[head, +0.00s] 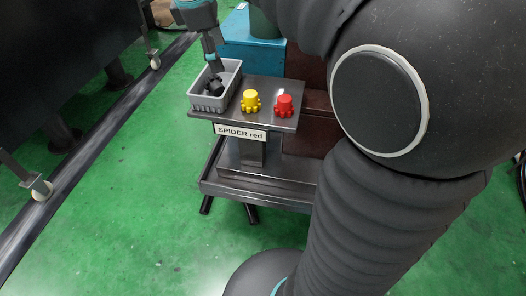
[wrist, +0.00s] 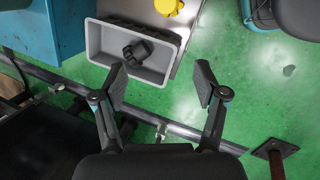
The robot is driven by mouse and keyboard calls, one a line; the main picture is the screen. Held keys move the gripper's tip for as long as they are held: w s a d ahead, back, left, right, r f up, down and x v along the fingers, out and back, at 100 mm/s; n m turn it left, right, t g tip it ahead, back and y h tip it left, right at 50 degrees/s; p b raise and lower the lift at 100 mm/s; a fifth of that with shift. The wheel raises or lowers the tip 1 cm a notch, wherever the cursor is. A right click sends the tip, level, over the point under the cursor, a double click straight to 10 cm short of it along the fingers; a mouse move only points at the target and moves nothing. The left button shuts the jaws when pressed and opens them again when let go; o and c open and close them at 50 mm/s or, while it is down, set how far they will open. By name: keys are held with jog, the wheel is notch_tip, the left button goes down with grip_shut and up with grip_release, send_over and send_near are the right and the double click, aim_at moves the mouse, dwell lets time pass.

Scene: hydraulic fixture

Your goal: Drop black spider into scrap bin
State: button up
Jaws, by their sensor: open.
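The black spider (wrist: 138,50) lies inside the grey bin (wrist: 95,40), against its floor and near one wall in the wrist view. In the head view the black spider (head: 214,88) is a dark shape in the grey bin (head: 208,103), at the left end of the metal stand. My gripper (wrist: 160,82) is open and empty, its two fingers spread apart. In the wrist view it is beside the bin's lower right corner, with nothing between the fingers. In the head view my gripper (head: 214,66) is above the bin, and its fingertips are hard to make out.
A yellow spider (head: 250,101) and a red spider (head: 284,105) stand on the metal stand (head: 268,88), right of the bin. A label (head: 240,132) reading "SPIDER red" is on its front. A teal box (head: 254,50) is behind. Green floor is clear in front.

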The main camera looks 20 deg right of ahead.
jog(key=s+d+f+m+t+y, duration=0.1)
jog(key=s+f+m, duration=0.5)
jog(key=s, duration=0.4)
jog(key=s+f+m+t+y, duration=0.1)
jog(key=s+f+m+t, duration=0.1)
jog(key=s+f+m, duration=0.4)
jog(key=s+m, duration=0.2)
jog(key=s, duration=0.2)
jog(key=shift+s+d+f+t+y, duration=0.2)
jog(key=shift+d+f+t+y, duration=0.1)
jog(key=shift+d+f, duration=0.1)
jog(key=shift+w+r, duration=0.1)
jog(key=shift+d, duration=0.1)
